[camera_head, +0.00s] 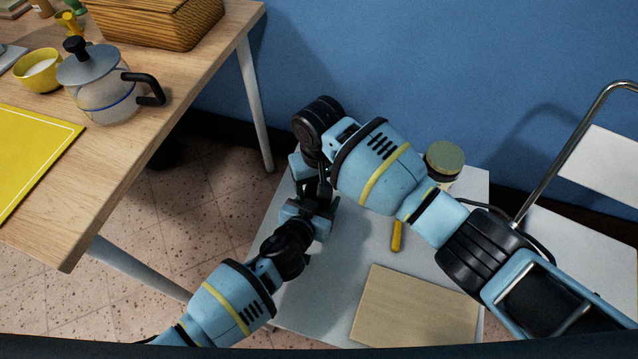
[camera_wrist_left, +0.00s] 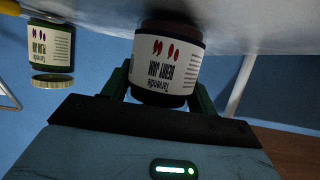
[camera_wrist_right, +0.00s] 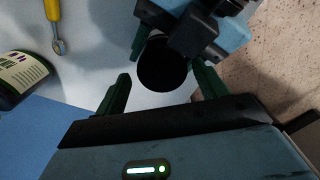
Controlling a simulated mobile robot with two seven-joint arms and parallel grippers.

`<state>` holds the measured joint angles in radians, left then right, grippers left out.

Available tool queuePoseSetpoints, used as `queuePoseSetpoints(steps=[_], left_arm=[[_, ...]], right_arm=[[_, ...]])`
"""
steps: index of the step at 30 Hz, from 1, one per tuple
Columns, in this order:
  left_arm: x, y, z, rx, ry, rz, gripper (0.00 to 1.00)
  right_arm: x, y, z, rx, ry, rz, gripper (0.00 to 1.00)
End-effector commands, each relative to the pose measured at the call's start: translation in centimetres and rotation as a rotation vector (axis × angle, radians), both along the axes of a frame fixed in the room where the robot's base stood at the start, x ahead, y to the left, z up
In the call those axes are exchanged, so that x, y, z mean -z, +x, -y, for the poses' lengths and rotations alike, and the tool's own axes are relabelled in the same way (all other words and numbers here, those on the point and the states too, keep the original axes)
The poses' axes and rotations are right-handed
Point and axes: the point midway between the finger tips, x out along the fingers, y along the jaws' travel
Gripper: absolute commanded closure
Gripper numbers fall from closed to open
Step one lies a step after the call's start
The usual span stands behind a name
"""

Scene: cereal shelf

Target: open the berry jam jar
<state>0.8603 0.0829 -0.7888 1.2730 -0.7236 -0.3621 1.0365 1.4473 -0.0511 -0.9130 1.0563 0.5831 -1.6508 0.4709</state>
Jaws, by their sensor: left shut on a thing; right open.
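The berry jam jar (camera_wrist_left: 168,72) is between the fingers of my left gripper (camera_wrist_left: 160,82), which is shut on its side. Its label appears upside down in that view. In the right wrist view the jar's round dark top (camera_wrist_right: 163,66) faces the camera; I cannot tell whether this is a black lid or an open mouth. My right gripper (camera_wrist_right: 162,82) is open, with a finger on either side of the dark top and a gap at the left. In the head view both grippers meet over the small table and my right arm hides the jar.
A second jar with an olive lid (camera_head: 445,154) stands at the back of the white table (camera_head: 472,188). A yellow-handled tool (camera_head: 397,236) and a wooden board (camera_head: 415,312) lie nearer. The wooden table (camera_head: 150,165) at left holds a teapot (camera_head: 103,88), bowl and basket.

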Motion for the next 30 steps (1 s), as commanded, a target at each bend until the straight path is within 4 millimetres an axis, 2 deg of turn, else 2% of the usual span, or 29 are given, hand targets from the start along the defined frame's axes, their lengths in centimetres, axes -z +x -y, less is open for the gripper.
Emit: queuePoseSetpoints(steps=[1, 6, 17, 18, 23, 30], left_arm=[[0.2, 0.0, -0.2, -0.004, 0.001, -0.005, 1.0], [0.2, 0.0, -0.2, -0.004, 0.002, -0.005, 1.0], [0.2, 0.0, -0.2, -0.004, 0.002, -0.005, 1.0], [0.2, 0.0, -0.2, -0.004, 0.002, -0.005, 0.36], [0.2, 0.0, -0.2, -0.004, 0.002, -0.005, 0.16], [0.2, 0.0, -0.2, -0.004, 0.001, -0.004, 0.16]], right_arm=[[-1.2, -0.2, -0.8, -0.014, 0.017, -0.002, 0.22], [-3.1, -0.2, -0.6, -0.011, 0.015, -0.001, 0.22], [-3.8, -0.1, -0.4, -0.008, 0.009, -0.001, 0.22], [-3.8, -0.1, -0.4, -0.008, 0.009, -0.001, 0.22], [-3.8, -0.1, -0.4, -0.008, 0.009, 0.0, 0.22], [-3.8, -0.1, -0.4, -0.008, 0.009, 0.0, 0.22]])
